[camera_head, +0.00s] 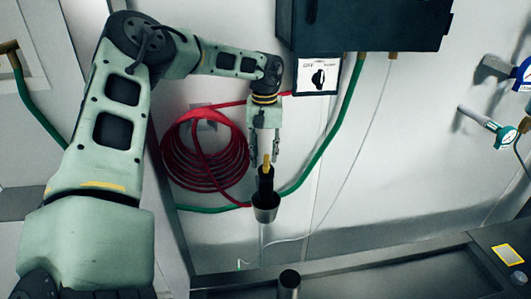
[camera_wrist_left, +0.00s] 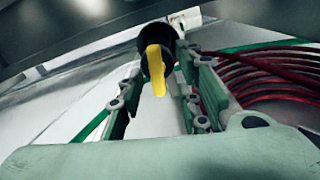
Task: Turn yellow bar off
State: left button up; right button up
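The yellow bar (camera_head: 267,163) stands roughly upright on top of a black fitting (camera_head: 265,183), above a grey metal cup-shaped end (camera_head: 266,207). My left gripper (camera_head: 264,152) hangs just above it, pointing down. In the left wrist view the yellow bar (camera_wrist_left: 156,70) shows between the two spread fingers of my left gripper (camera_wrist_left: 160,85), with a gap on both sides. Its far end meets the black fitting (camera_wrist_left: 155,38). The left gripper is open and holds nothing. My right gripper is out of view.
A coiled red hose (camera_head: 178,160) hangs on the wall left of the gripper. A green hose (camera_head: 335,143) runs close behind the fitting. A dark box (camera_head: 365,25) and a label with a knob symbol (camera_head: 317,76) are above right. A metal ledge (camera_head: 370,262) lies below.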

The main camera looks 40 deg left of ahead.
pick_arm(q)
jog(key=shift+w+f, duration=0.1)
jog(key=shift+f, duration=0.45)
jog(key=shift+w+f, duration=0.2)
jog(key=shift+f, duration=0.15)
jog(key=shift+w+d+f, duration=0.1)
jog(key=shift+f, duration=0.15)
jog(key=shift+s+r, duration=0.1)
jog(key=shift+s, duration=0.1)
jog(key=shift+c, duration=1.3)
jog(key=shift+w, duration=0.1)
grip_shut()
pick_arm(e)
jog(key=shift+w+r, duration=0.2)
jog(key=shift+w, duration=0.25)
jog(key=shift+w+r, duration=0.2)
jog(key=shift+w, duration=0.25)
